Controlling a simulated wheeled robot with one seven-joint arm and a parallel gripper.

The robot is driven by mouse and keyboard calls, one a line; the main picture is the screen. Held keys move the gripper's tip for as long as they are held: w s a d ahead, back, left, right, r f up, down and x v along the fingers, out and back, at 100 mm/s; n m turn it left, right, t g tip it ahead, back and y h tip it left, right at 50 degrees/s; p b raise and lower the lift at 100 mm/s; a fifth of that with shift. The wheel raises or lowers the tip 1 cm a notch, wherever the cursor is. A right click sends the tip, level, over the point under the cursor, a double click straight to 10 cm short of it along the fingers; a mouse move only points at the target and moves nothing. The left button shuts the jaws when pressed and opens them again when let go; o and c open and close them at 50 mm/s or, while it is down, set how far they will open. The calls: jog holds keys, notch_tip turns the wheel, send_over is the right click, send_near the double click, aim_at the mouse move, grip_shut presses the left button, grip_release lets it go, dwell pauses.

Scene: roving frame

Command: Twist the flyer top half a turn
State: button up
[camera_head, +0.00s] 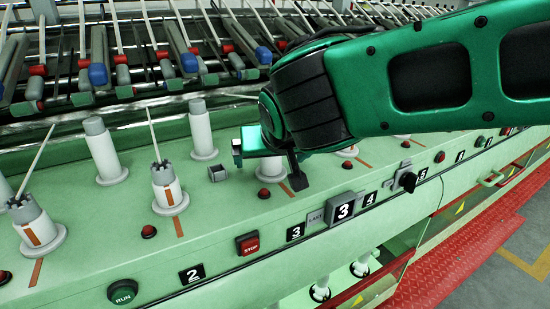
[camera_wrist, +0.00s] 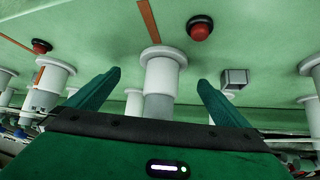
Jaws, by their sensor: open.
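My gripper (camera_head: 268,163) is open, over the green deck near the 3 plate. In the wrist view my gripper (camera_wrist: 159,77) has its fingers apart, with a pale upright flyer (camera_wrist: 162,75) showing between them. That flyer has a grey upper part and a round white foot; clear gaps show on both sides. No orange mark shows on its visible side. In the head view my gripper and arm hide most of it. To the left stand flyers with grey notched tops and orange marks, one near the 2 plate (camera_head: 168,190) and one farther left (camera_head: 34,228).
A small grey block (camera_head: 217,173) and a red button (camera_head: 264,193) sit on the deck near my gripper. White posts (camera_head: 202,132) stand behind. The front panel has a red STOP button (camera_head: 247,244), a green RUN button (camera_head: 122,292) and a black knob (camera_head: 408,181).

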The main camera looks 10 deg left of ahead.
jog(key=n+g+y, duration=0.1)
jog(key=n+y, duration=0.2)
jog(key=n, duration=0.1)
jog(key=shift+n+g, duration=0.3)
jog(key=shift+g, duration=0.1)
jog(key=shift+w+d+n+g+y, duration=0.1)
jog(key=shift+n+g+y, duration=0.25)
jog(key=shift+n, duration=0.25)
jog(key=n+g+y, duration=0.1)
jog(key=n+g, duration=0.1)
jog(key=n, duration=0.1)
jog(key=shift+y, duration=0.25)
jog(key=shift+n+g, duration=0.45)
jog(key=shift+n, duration=0.25)
jog(key=shift+r, duration=4.5)
